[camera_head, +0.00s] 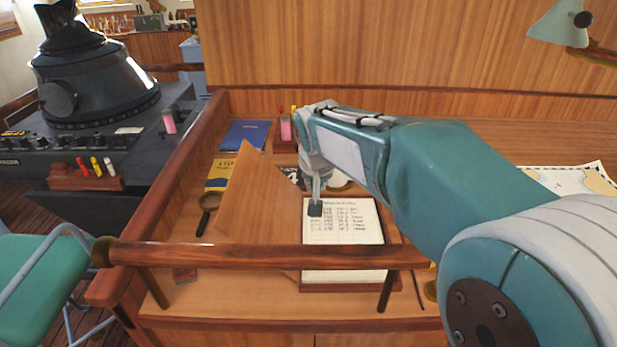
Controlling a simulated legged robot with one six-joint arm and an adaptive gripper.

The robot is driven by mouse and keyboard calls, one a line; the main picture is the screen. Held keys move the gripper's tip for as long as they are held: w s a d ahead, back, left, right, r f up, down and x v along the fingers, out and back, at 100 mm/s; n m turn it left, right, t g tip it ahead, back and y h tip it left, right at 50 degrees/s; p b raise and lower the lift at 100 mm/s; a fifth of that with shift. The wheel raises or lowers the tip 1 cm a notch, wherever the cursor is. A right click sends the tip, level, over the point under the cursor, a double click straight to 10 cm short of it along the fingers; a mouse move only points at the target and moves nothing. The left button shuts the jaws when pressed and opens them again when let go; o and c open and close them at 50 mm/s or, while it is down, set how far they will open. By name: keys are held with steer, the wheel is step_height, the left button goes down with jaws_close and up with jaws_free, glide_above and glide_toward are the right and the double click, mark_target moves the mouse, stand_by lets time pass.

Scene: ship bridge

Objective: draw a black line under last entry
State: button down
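An open logbook page (345,258) lies on the wooden desk, with a heading and several rows of dark entries in its upper part. Its lower part is blank and is crossed by the wooden rail in front. My gripper (315,207) points down at the upper left of the page, with a dark fingertip over the first rows. Only one finger shows clearly, so I cannot tell its opening or whether it touches the page. No pen shows in it. A wooden holder (86,183) on the left console has red, yellow and white markers. I see no clearly black marker.
A wooden rail (250,256) runs across the desk front. A brown folder or board (255,200) stands tilted left of the logbook. Pink-and-yellow items (286,128) stand behind my gripper. A chart (570,180) lies right.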

step_height(320, 180, down, 5)
steer(key=d, duration=1.4)
steer(key=a, duration=1.4)
steer(key=shift+a+r, duration=0.3)
steer(key=shift+s+d, duration=0.15)
stand_by(0.5)
steer(key=shift+f, duration=0.55)
stand_by(2.3)
steer(key=shift+d, duration=0.15)
stand_by(0.4)
steer(key=shift+d, duration=0.45)
